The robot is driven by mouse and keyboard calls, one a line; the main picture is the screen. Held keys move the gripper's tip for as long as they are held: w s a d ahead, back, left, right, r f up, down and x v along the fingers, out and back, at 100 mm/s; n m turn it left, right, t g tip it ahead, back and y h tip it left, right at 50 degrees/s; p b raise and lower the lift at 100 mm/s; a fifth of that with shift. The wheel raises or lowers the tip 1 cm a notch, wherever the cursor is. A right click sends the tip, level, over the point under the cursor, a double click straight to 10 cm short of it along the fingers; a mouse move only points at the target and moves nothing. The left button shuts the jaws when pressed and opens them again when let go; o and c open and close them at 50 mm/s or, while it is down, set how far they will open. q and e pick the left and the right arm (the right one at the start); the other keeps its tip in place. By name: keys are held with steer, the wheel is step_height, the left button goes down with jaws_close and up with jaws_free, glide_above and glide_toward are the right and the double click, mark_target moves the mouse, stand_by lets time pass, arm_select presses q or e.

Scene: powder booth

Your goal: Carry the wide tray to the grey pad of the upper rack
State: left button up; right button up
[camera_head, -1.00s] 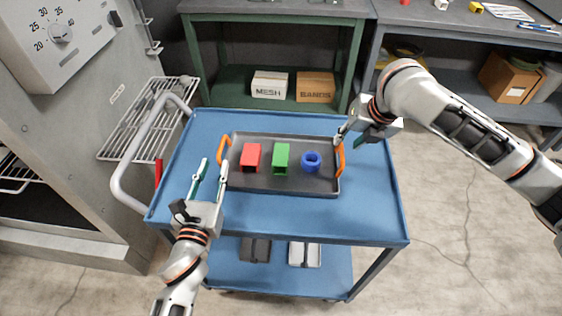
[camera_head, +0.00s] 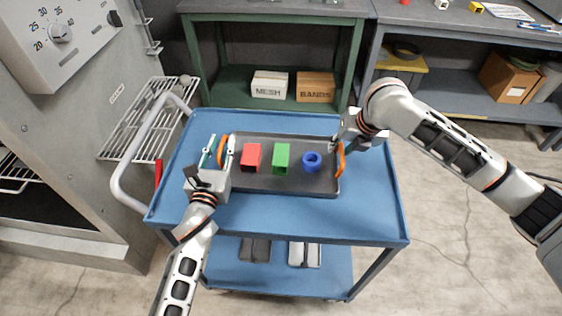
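The wide tray (camera_head: 300,186) is dark grey and lies flat on the blue cart top. It has an orange handle at each end. A red block (camera_head: 251,157), a green block (camera_head: 281,159) and a blue ring-shaped part (camera_head: 312,161) stand in it. My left gripper (camera_head: 220,148) is open, with its fingers on either side of the left handle (camera_head: 222,152). My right gripper (camera_head: 337,146) is at the right handle (camera_head: 341,162); its fingers are mostly hidden, so I cannot tell whether they are apart.
The blue cart (camera_head: 290,222) has bare top around the tray and dark and light items on its lower shelf. A grey oven-like cabinet (camera_head: 75,130) and wire rack (camera_head: 140,130) stand left. A green bench (camera_head: 275,15) with boxes is behind. No grey pad is identifiable.

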arm_select(q)
jaws_close()
arm_select(e)
jaws_close()
arm_select(q)
steer(key=shift+r, duration=0.25)
arm_select(e)
steer(key=shift+r, duration=0.2)
